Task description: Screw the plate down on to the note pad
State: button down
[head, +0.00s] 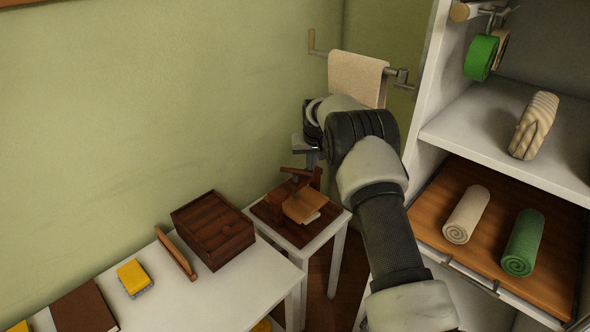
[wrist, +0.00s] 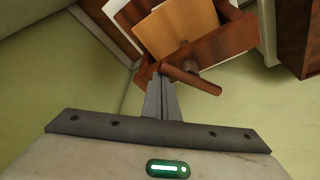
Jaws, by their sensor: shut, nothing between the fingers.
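A wooden press stands on a small white table (head: 322,236). Its tan plate (head: 303,203) lies over a note pad (head: 312,217), of which only a white edge shows. In the wrist view the tan plate (wrist: 184,25) is behind the press's red-brown beam (wrist: 228,38). A dark wooden handle bar (wrist: 192,79) sits on the screw in front of that beam. My gripper (wrist: 157,72) is shut and empty, its tips beside the bar's left end. I cannot tell whether they touch it. In the head view my gripper (head: 312,157) is just above and right of the handle (head: 295,173).
A dark wooden box (head: 212,230), a yellow block (head: 133,277) and a brown book (head: 83,307) lie on the white table at left. A towel (head: 357,77) hangs on a rail behind my arm. A shelf unit with rolled towels (head: 467,214) stands at right.

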jog(key=shift+s+d, duration=0.1)
jog(key=shift+s, duration=0.95)
jog(key=shift+s+a+b, duration=0.2)
jog(key=shift+s+b, duration=0.05)
jog(key=shift+s, duration=0.3)
jog(key=shift+s+a+b, duration=0.15)
jog(key=shift+s+b, duration=0.1)
jog(key=shift+s, duration=0.25)
